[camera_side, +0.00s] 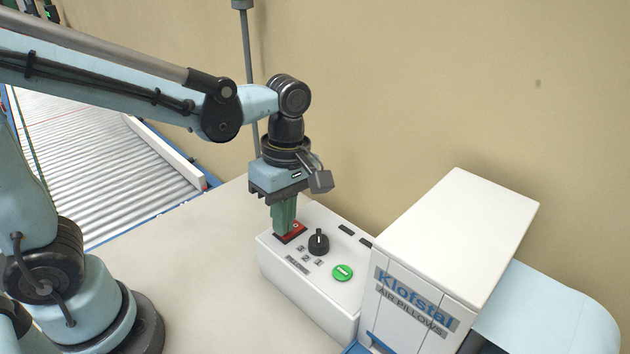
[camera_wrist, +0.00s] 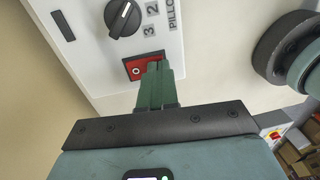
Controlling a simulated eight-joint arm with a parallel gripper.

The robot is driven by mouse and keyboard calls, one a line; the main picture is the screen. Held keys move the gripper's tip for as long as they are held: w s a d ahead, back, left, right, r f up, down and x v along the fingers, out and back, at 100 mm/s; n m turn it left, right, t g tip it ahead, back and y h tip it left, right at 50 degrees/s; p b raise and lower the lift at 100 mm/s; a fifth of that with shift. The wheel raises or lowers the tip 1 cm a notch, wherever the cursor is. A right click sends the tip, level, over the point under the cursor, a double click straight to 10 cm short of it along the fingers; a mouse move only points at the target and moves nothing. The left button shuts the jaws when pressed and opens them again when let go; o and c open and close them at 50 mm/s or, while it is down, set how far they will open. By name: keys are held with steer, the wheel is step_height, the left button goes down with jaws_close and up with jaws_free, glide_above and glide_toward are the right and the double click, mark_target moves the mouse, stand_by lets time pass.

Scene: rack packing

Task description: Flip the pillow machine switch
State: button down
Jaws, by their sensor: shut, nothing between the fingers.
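The pillow machine (camera_side: 455,255) is a white box labelled "Klofstal AIR PILLOWS", with a lower white control panel (camera_side: 310,285) at its left. On the panel are a red rocker switch (camera_side: 298,227), a black rotary knob (camera_side: 319,242) and a green button (camera_side: 342,272). My gripper (camera_side: 285,232) points down with its green fingers shut and empty, its tips at the red switch. In the wrist view the fingertips (camera_wrist: 154,68) overlap part of the red switch (camera_wrist: 136,68); a "0" mark shows beside them. I cannot tell whether they press it. The knob (camera_wrist: 122,17) is close by.
A roller conveyor (camera_side: 95,150) runs at the left behind my arm. A beige wall (camera_side: 430,90) stands behind the machine. The pale table (camera_side: 190,270) is clear left of the panel. A pale blue sheet (camera_side: 550,310) comes out at the machine's right.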

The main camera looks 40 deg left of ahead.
steer(key=shift+f, duration=0.2)
steer(key=shift+w+r, duration=0.3)
steer(key=shift+w, duration=0.4)
step_height(320, 180, up, 14)
steer(key=s, duration=0.1)
steer(key=shift+s, duration=0.35)
stand_by(0.5)
